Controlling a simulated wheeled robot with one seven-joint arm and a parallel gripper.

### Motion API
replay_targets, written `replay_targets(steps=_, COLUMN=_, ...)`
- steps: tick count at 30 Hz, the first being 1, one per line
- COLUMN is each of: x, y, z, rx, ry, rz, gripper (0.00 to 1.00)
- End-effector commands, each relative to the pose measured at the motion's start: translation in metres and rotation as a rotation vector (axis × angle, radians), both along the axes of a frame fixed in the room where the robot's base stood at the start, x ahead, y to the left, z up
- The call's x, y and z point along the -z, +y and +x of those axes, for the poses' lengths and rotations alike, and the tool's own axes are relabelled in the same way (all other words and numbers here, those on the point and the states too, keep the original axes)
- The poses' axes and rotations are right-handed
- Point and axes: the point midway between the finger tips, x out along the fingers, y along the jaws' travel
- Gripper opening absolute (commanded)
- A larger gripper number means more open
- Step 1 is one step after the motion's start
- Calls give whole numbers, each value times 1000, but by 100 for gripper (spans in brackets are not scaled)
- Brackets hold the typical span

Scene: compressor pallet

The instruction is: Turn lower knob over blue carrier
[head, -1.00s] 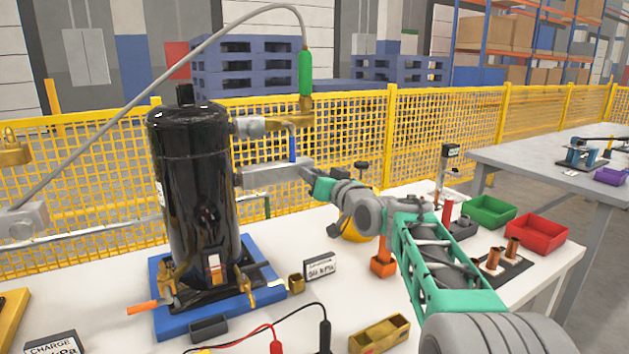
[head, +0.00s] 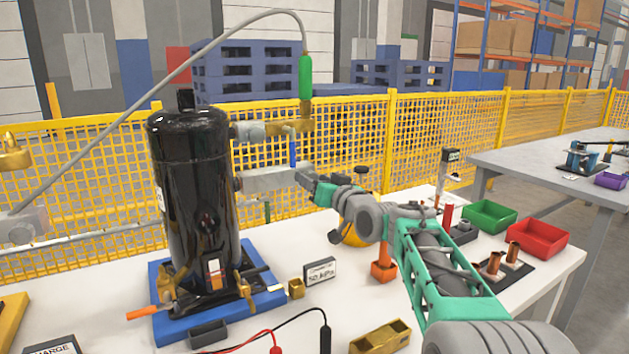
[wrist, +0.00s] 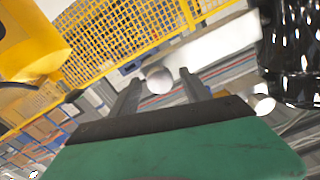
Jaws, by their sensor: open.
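The blue carrier (head: 172,327) lies on the white bench with the tall black compressor (head: 195,190) upright on it. Two valve fittings stick out of the compressor's right side: an upper one with a brass body (head: 290,126) and a lower grey one (head: 265,180). My gripper (head: 303,178) is at the right end of the lower fitting and hides that end in the head view. In the wrist view, a pale round knob (wrist: 158,79) shows between the two spread fingers of my gripper (wrist: 160,84). I cannot tell whether the fingers touch it.
A grey hose with a green end (head: 305,77) rises from the upper fitting and arches left. A yellow mesh fence (head: 440,130) stands behind the bench. A small display box (head: 320,271), red bin (head: 537,238) and green bin (head: 489,216) stand on the bench.

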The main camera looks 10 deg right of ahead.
Motion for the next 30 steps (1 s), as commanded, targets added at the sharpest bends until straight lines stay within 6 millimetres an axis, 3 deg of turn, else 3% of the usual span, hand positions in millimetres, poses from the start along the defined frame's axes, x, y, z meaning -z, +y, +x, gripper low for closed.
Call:
replay_targets(steps=12, x=-1, y=-23, z=-67, rx=2, ry=-1, rz=-1, gripper=55)
replay_targets(steps=21, x=0, y=-23, z=-71, rx=1, ry=0, rz=-1, gripper=55)
replay_targets(steps=26, x=-11, y=-10, z=-81, rx=3, ry=89, rz=-44, gripper=55)
replay_targets(steps=29, x=-14, y=6, z=-106, rx=13, ry=261, rz=-121, gripper=55)
replay_targets(steps=30, x=-13, y=12, z=-123, rx=18, ry=348, rz=-158, gripper=55)
